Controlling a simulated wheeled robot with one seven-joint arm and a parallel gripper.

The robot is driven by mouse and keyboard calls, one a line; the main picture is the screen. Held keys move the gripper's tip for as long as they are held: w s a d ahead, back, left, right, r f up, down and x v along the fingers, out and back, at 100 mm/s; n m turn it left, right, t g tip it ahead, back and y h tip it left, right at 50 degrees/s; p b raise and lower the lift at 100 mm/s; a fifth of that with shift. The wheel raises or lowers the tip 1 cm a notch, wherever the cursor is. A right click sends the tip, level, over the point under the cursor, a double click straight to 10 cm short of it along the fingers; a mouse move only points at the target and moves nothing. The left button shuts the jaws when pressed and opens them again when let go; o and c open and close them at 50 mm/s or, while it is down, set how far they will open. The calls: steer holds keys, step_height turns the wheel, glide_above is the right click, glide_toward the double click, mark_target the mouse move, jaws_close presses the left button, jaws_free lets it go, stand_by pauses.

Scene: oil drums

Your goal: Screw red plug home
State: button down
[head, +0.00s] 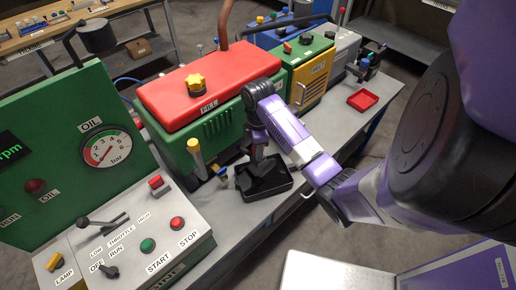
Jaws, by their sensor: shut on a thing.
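My gripper (259,152) points down beside the front end of the green engine housing (222,126) with the red tank on top. It is shut, just above the black drain tray (278,187) on the bench. The red plug is not clearly seen; my gripper and wrist cover the place between the jaws and the housing. I cannot tell how far in the plug sits.
A yellow-topped tube (195,150) and a small yellow and blue fitting (221,172) stand left of the tray. The red tank (215,85) has a yellow cap. A control box (160,245) is front left.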

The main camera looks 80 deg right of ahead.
steer(key=m, duration=0.2)
steer(key=shift+a+m, duration=0.1)
steer(key=shift+m, duration=0.3)
steer(key=m, duration=0.3)
steer(key=shift+s, duration=0.1)
steer(key=shift+m, duration=0.3)
steer(key=m, duration=0.3)
steer(key=shift+f, duration=0.1)
steer(key=m, duration=0.3)
